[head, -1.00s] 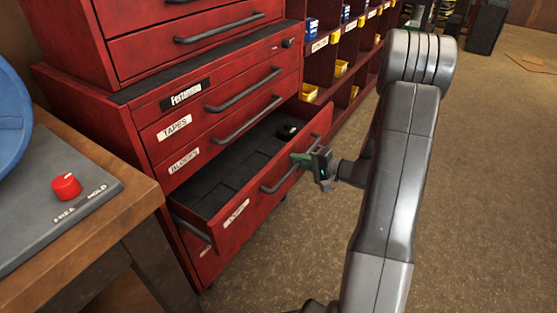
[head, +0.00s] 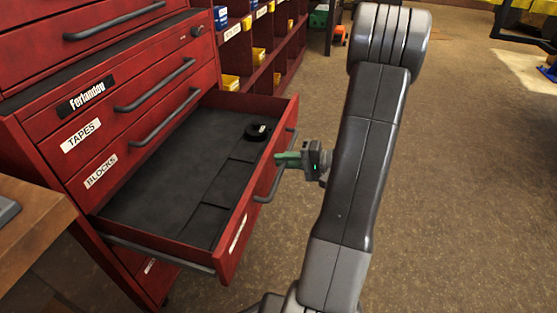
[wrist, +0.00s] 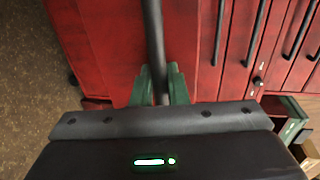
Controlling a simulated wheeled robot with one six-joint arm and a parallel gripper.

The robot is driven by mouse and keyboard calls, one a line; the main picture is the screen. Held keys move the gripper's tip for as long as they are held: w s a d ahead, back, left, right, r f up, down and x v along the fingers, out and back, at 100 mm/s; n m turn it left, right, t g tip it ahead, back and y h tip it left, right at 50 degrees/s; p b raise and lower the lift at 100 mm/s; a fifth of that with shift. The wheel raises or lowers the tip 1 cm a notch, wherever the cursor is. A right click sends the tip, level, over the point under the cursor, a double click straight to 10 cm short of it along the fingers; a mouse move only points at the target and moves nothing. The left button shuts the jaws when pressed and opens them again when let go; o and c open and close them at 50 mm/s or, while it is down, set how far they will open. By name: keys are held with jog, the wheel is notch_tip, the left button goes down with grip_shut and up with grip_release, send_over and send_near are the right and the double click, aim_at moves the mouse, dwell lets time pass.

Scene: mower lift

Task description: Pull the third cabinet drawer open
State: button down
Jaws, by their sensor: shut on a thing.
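The third drawer (head: 233,218) of the red cabinet (head: 40,125) stands well out, below the drawers labelled TAPES and BLOCKS. Its dark lined floor holds a small round black object (head: 257,131) near the far end. My gripper (head: 280,160) is at the drawer's front, with its green fingers shut on the grey bar handle (head: 265,190). In the wrist view the handle (wrist: 153,45) runs between the two green fingers (wrist: 159,90). The drawer's label is seen at a steep angle and cannot be read.
A wooden bench (head: 35,225) stands at the left, close to the cabinet. Red shelving with yellow and blue bins (head: 259,57) stands behind the drawer. Open brown floor (head: 460,190) lies to the right.

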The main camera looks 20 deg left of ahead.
jog(key=c, duration=1.8)
grip_release()
jog(key=shift+d, duration=0.15)
jog(key=d+r+p, duration=0.2)
jog(key=d+p, duration=0.1)
jog(key=d, duration=1)
jog(key=shift+d+r, duration=0.15)
jog(key=shift+r, duration=0.15)
jog(key=a+f+b, duration=0.1)
jog(key=a, duration=0.3)
jog(key=a+b, duration=0.1)
jog(key=a, duration=0.3)
jog(key=a+f+b, duration=0.1)
jog(key=a, duration=0.4)
jog(key=shift+f, duration=0.3)
jog(key=shift+a, duration=0.45)
